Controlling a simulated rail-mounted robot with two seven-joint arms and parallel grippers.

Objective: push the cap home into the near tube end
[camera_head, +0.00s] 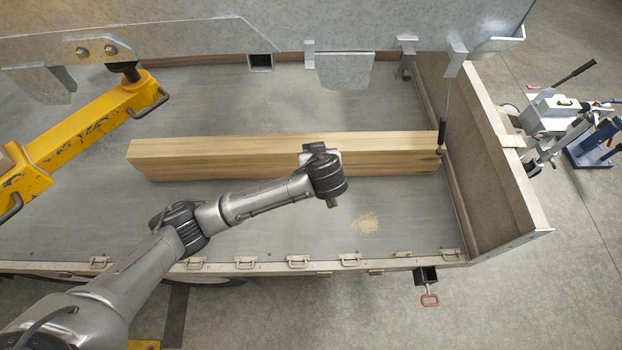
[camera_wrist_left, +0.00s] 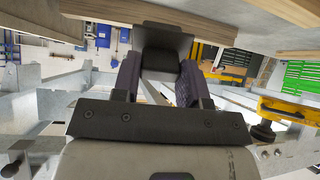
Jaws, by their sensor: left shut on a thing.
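My left gripper (camera_head: 318,150) is over the wooden beam in the head view, its fingers mostly hidden by the wrist. In the left wrist view its two fingers (camera_wrist_left: 160,82) are shut on a dark, block-shaped cap (camera_wrist_left: 160,64). A grey plate-like part shows just behind the cap in that view. An open square tube end (camera_head: 260,62) shows in the galvanised frame at the back. Another square tube end (camera_head: 426,275) sticks out below the trailer's near edge. I cannot tell which is the task's near end. The cap is apart from both. My right gripper is out of view.
The long wooden beam (camera_head: 230,150) lies across the grey trailer bed (camera_head: 290,220). A yellow jack-like bar (camera_head: 90,122) stands at left, the end board (camera_head: 480,140) at right. A red handle (camera_head: 429,299) hangs by the lower tube. The bed's front strip is mostly clear.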

